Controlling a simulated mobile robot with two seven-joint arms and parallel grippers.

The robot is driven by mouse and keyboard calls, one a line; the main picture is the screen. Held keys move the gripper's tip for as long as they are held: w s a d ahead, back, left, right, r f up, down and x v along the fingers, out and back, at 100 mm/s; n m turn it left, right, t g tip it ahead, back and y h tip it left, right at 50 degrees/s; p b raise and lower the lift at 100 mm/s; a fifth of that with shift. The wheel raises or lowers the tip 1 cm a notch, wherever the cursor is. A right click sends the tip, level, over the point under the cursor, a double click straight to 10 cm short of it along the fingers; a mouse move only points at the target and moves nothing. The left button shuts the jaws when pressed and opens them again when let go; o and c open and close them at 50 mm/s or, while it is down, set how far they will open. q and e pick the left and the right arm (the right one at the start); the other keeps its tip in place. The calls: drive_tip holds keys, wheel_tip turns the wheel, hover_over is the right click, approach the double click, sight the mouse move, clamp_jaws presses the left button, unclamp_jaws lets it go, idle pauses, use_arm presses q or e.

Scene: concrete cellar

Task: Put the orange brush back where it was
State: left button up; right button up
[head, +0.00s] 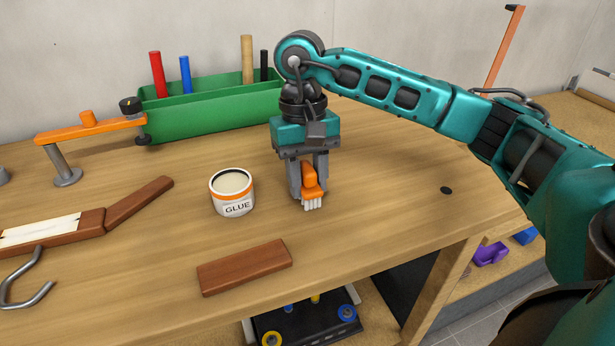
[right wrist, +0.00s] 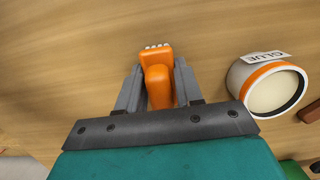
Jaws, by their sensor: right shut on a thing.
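The orange brush (head: 311,182) has an orange handle and a short row of white bristles. My right gripper (head: 309,190) is shut on the brush and points straight down, with the bristles at or just above the wooden bench; I cannot tell if they touch. In the right wrist view the brush (right wrist: 158,75) sits between the two grey fingers of the gripper (right wrist: 158,90). A glue pot (head: 232,195), white with an orange band, stands open just left of the brush; it also shows in the right wrist view (right wrist: 268,85). My left gripper is not in view.
A green tool tray (head: 215,117) with several upright coloured sticks stands at the back. An orange clamp (head: 90,130) is at the back left. Brown wood pieces (head: 245,267) lie in front and at left. The bench right of the brush is mostly clear.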

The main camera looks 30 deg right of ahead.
sight(304, 161)
drive_tip(key=shift+f+b, duration=0.2)
drive_tip(key=shift+b, duration=0.1)
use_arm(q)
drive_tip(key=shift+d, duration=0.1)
use_arm(e)
drive_tip(key=o, duration=1)
drive_tip(key=shift+r, duration=0.1)
drive_tip(key=shift+r+p, duration=0.35)
drive_tip(key=shift+r, duration=0.1)
drive_tip(key=r, duration=0.3)
drive_tip(key=w+r+p, duration=0.1)
drive_tip(key=r, duration=0.3)
drive_tip(key=r+p, duration=0.1)
drive_tip(key=r, duration=0.2)
drive_tip(key=shift+w+d+r, duration=0.2)
drive_tip(key=shift+w+r, duration=0.05)
drive_tip(key=shift+w, duration=0.05)
drive_tip(key=shift+r+p, duration=0.25)
drive_tip(key=shift+p, duration=0.05)
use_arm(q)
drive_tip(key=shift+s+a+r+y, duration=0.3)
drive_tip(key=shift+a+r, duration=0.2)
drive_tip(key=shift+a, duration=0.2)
use_arm(e)
drive_tip(key=shift+r, duration=0.1)
